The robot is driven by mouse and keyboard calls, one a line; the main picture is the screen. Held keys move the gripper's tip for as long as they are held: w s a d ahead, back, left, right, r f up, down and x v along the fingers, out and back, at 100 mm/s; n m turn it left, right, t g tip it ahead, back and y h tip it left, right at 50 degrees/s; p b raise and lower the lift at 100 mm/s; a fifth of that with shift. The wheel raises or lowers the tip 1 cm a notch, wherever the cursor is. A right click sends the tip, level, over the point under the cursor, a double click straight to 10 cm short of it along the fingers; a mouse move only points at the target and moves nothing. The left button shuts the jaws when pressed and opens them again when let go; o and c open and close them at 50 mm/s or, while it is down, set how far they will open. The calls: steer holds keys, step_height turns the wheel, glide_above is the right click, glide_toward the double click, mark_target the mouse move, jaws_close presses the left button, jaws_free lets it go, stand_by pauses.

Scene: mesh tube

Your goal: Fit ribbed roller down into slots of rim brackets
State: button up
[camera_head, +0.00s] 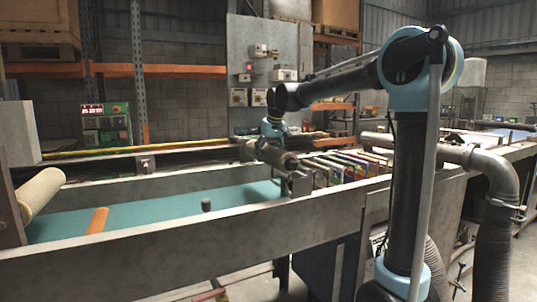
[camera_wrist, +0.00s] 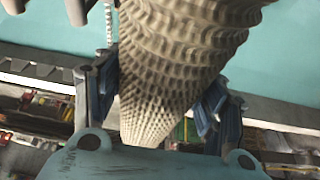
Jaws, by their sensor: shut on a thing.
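A ribbed tan roller (camera_head: 278,157) lies across the far right end of the teal belt in the head view. My gripper (camera_head: 273,134) is shut on it from above. In the wrist view the roller (camera_wrist: 170,60) runs between the two blue fingers of my gripper (camera_wrist: 158,98), one on each side. The roller's near end is close to a grey rim bracket (camera_head: 298,184) on the near rim. I cannot tell whether the roller touches the bracket or sits in its slot. The far bracket and the slots are not clear.
Another tan roller (camera_head: 40,192) is at the left end of the belt (camera_head: 160,208). An orange-brown piece (camera_head: 97,220) and a short dark cylinder (camera_head: 206,205) are on or beside the belt. Metal side walls (camera_head: 150,248) edge it. Several colored upright items (camera_head: 345,167) stand to the right.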

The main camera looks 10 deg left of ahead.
steer(key=shift+f, duration=1)
steer(key=o, duration=1.8)
